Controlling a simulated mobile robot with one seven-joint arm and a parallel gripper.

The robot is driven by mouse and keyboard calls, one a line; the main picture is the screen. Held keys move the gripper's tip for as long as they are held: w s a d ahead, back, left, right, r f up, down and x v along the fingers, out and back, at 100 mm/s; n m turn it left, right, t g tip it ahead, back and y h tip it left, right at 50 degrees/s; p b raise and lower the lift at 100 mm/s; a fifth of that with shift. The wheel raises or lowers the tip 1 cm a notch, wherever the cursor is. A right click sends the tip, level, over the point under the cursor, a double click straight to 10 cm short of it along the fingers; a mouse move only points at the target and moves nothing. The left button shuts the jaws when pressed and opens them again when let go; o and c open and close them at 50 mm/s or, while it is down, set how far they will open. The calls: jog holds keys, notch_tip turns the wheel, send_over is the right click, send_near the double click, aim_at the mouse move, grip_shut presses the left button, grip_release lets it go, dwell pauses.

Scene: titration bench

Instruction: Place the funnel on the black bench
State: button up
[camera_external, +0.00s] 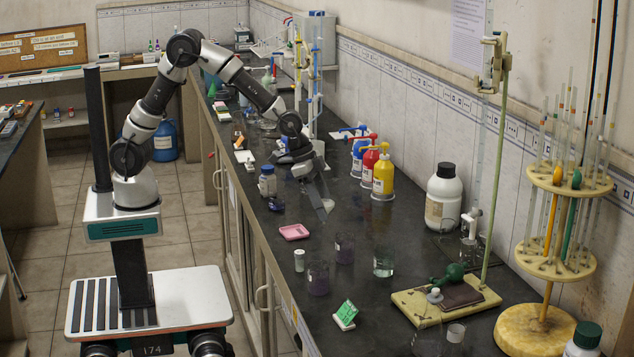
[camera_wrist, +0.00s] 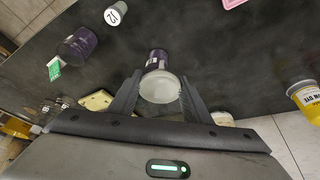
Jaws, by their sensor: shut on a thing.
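The funnel (camera_wrist: 160,87) shows as a pale, translucent round shape between my fingers in the wrist view. My gripper (camera_wrist: 157,100) is shut on it. In the external view, my gripper (camera_external: 322,199) hangs above the black bench (camera_external: 375,300), with the fingers pointing down. The funnel is small and hard to make out there. The bench also fills much of the wrist view (camera_wrist: 230,55). I cannot see the funnel's stem clearly.
Purple beakers (camera_external: 318,279) (camera_external: 344,248), a clear beaker (camera_external: 383,262), a white cup (camera_external: 299,260) and a pink tray (camera_external: 293,231) stand near the gripper. Red and yellow pump bottles (camera_external: 383,178) stand behind. Bare bench lies between the beakers and the burette stand (camera_external: 420,310).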

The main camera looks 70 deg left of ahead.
jog(key=d+m+b, duration=0.2)
jog(key=d+m, duration=0.1)
jog(key=d, duration=0.7)
send_over(336, 274)
notch_tip(336, 274, down, 6)
jog(key=shift+h, duration=0.4)
jog(key=shift+d+f+b, duration=0.1)
jog(key=shift+f+b, duration=0.4)
jog(key=shift+f, duration=1.7)
jog(key=shift+f, duration=0.15)
jog(key=o, duration=0.8)
